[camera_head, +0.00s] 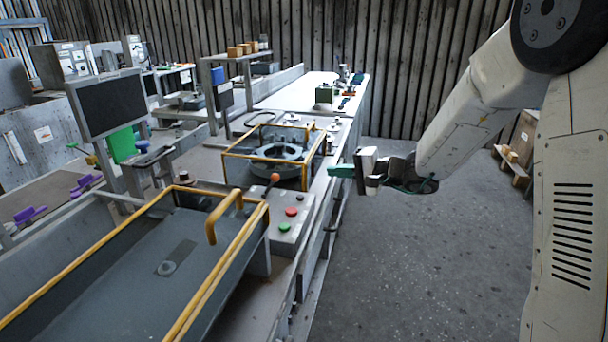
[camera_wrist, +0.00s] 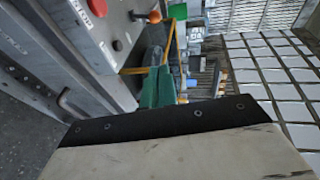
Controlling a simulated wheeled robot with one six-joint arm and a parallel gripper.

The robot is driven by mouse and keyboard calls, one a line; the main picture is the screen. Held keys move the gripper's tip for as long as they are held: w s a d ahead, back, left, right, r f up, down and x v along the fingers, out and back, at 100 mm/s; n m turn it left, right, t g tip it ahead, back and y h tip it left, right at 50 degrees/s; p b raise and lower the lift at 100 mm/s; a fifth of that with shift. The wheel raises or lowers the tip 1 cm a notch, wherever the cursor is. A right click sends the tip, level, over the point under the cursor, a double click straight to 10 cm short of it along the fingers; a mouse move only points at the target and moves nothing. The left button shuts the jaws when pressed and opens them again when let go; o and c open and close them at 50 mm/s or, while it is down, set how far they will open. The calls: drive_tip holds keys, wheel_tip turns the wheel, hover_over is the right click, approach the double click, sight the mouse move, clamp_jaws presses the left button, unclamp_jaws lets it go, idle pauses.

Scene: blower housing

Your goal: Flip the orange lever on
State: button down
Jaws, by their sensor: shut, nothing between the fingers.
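The orange lever (camera_head: 274,179) is a dark stick with an orange knob. It stands up from a grey control box (camera_head: 299,229) at the bench's front edge. In the wrist view the orange knob (camera_wrist: 154,17) shows at the top, beyond my fingertips. My gripper (camera_head: 341,171) has green fingers, shut and empty. It hangs over the aisle side of the bench, to the right of the lever and apart from it. The green fingers also show in the wrist view (camera_wrist: 158,86). The lever's base is small and hard to make out.
The box carries a red button (camera_head: 291,212) and a green button (camera_head: 284,228). A yellow-railed guard (camera_head: 232,260) stands left of the box, and a yellow-framed housing (camera_head: 277,160) stands behind it. The grey floor (camera_head: 420,260) to the right is clear.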

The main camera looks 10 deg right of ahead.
sight(271, 185)
drive_tip(key=x, duration=0.9)
drive_tip(key=shift+w+a+f, duration=0.1)
drive_tip(key=shift+w+a, duration=0.05)
drive_tip(key=shift+a, duration=0.1)
drive_tip(key=shift+s+a+f, duration=0.1)
drive_tip(key=shift+a+f, duration=0.05)
drive_tip(key=shift+a, duration=0.5)
drive_tip(key=shift+s+a+f, duration=0.1)
drive_tip(key=shift+s+a, duration=0.05)
drive_tip(key=shift+a, duration=0.55)
drive_tip(key=shift+s+a+f, duration=0.1)
drive_tip(key=shift+a+f, duration=0.05)
drive_tip(key=shift+a, duration=0.5)
drive_tip(key=shift+r, duration=0.15)
